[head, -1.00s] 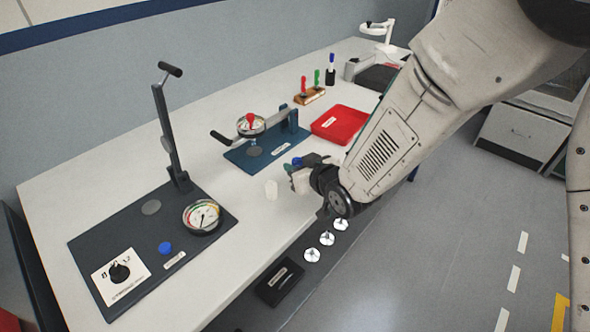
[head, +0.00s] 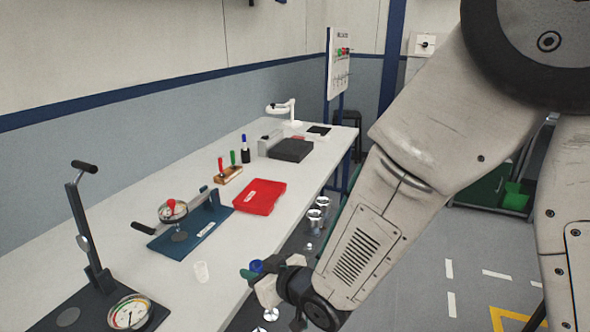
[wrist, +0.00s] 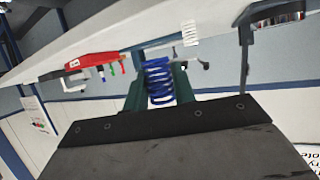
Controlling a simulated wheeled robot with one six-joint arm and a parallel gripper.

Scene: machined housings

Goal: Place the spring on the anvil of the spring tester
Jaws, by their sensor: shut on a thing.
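My gripper (head: 258,273) is beside the front edge of the bench, shut on a blue coil spring (wrist: 158,80). The wrist view shows the spring between the fingertips; the head view shows only a bit of blue there. A lever device with a dial gauge (head: 130,312) and a round disc (head: 68,316) on a dark base stands at the lower left, partly cut off. A second device on a blue base (head: 210,228) has a dial with a red top over a round disc. I cannot tell by label which is the spring tester.
A small white ribbed cylinder (head: 201,272) stands on the bench left of my gripper. A red tray (head: 260,197), a wooden holder with pens (head: 228,175) and a dark box (head: 290,150) are farther back.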

